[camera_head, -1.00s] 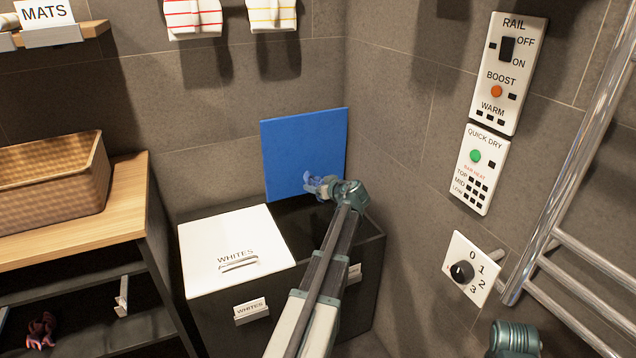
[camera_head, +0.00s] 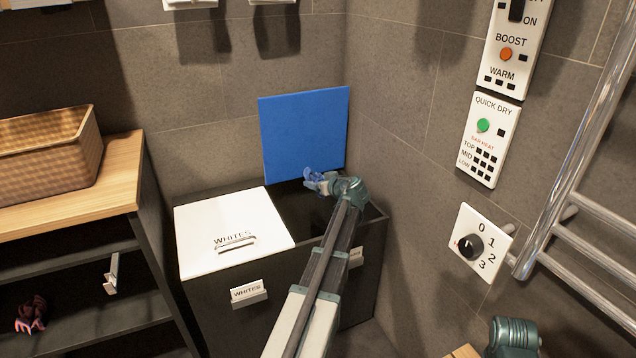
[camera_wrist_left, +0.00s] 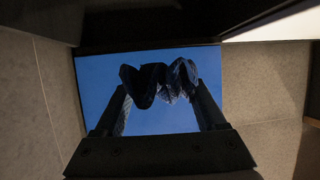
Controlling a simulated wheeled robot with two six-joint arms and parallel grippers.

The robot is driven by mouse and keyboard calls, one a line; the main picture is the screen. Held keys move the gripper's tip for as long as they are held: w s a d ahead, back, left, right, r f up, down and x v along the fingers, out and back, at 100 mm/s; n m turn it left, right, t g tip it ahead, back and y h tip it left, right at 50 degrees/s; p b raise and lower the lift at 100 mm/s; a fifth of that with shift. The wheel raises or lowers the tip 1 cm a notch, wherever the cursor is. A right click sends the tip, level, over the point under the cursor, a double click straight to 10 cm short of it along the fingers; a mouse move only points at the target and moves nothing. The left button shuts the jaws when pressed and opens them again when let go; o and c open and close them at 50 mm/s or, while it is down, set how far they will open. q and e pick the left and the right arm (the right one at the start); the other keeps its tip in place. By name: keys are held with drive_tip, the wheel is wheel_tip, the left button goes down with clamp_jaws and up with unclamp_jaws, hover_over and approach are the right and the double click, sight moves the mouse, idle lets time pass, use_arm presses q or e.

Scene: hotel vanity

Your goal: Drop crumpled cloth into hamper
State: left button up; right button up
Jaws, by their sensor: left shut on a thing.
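The crumpled cloth (camera_head: 313,174) is small and blue, held at the tip of my left gripper (camera_head: 322,182). In the left wrist view the cloth (camera_wrist_left: 158,84) looks dark and bunched between the two fingers (camera_wrist_left: 162,103). The dark hamper (camera_head: 210,309) stands in the corner with two compartments. Its left one is covered by a white lid (camera_head: 205,225) marked WHITES. Its right one is open, with a blue lid (camera_head: 304,132) standing upright behind it. The gripper and cloth are above the open compartment, in front of the blue lid. My right gripper is out of view.
A wooden-topped shelf unit (camera_head: 124,170) with a woven basket (camera_head: 48,155) stands on the left; a dark reddish item (camera_head: 31,314) lies on its lower shelf. Wall switch panels (camera_head: 487,138), a dial (camera_head: 470,246) and a metal rail (camera_head: 560,190) are on the right.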

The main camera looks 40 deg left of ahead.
use_arm(q)
drive_tip(key=o, duration=1.3)
drive_tip(key=shift+d+r, duration=0.1)
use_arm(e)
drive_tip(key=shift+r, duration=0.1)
use_arm(q)
drive_tip(key=p+v, duration=0.5)
drive_tip(key=v, duration=0.8)
drive_tip(key=shift+s+d, duration=0.15)
drive_tip(key=shift+d, duration=0.15)
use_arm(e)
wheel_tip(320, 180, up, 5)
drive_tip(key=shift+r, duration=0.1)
use_arm(q)
drive_tip(key=shift+a, duration=0.1)
